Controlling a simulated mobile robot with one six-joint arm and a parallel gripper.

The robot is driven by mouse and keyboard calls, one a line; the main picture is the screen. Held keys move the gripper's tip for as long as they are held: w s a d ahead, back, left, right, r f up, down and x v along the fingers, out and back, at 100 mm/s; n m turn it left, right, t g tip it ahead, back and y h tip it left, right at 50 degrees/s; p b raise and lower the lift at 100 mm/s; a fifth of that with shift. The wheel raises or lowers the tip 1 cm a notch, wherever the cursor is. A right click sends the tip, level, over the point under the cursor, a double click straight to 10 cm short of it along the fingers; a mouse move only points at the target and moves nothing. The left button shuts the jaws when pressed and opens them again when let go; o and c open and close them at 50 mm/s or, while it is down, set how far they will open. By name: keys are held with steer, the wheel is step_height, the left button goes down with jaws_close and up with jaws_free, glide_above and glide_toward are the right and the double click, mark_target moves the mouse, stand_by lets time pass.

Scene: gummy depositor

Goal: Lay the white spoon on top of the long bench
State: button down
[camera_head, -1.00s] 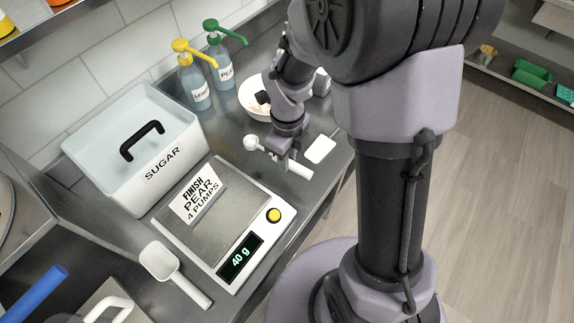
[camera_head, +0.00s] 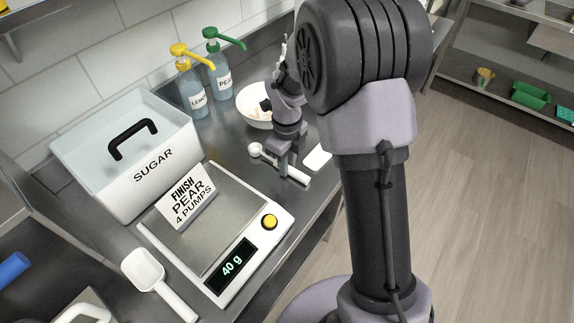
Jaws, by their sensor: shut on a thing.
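The white spoon (camera_head: 300,179) has a small round bowl at its left end and a handle slanting down to the right. My gripper (camera_head: 286,170) points down and is shut on the spoon's handle; the fingers hide part of it. The long bench (camera_head: 228,146) is a grey steel counter along the tiled wall. The spoon is over the bench's front part, between the scale and the white bowl. I cannot tell whether it touches the top.
A scale (camera_head: 240,267) with a sign, a sugar bin (camera_head: 150,182) and a scoop (camera_head: 146,270) stand at the left. Pump bottles (camera_head: 193,95) and a white bowl (camera_head: 256,119) are behind the spoon. A flat white item (camera_head: 317,158) lies close to its right.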

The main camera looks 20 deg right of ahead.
steer(key=shift+f, duration=0.2)
steer(key=c, duration=1.3)
jaws_free()
steer(key=shift+r, duration=0.1)
steer(key=shift+o, duration=0.2)
steer(key=shift+r, duration=0.1)
steer(key=s+a+r+n+t+p, duration=0.1)
steer(key=s+r+n+p, duration=0.15)
steer(key=r, duration=0.65)
steer(key=s+a+r+n+p, duration=0.1)
steer(key=r+n, duration=0.2)
steer(key=r, duration=0.7)
steer(key=s+a+r+n+t+y, duration=0.1)
steer(key=s+a+r+n+t, duration=0.1)
steer(key=s+n, duration=0.7)
steer(key=s+a+r+n+t+y, duration=0.1)
steer(key=s+r+n, duration=0.3)
steer(key=s+n, duration=0.6)
steer(key=shift+a+r+t, duration=0.25)
steer(key=shift+a+t, duration=0.15)
steer(key=shift+t, duration=0.5)
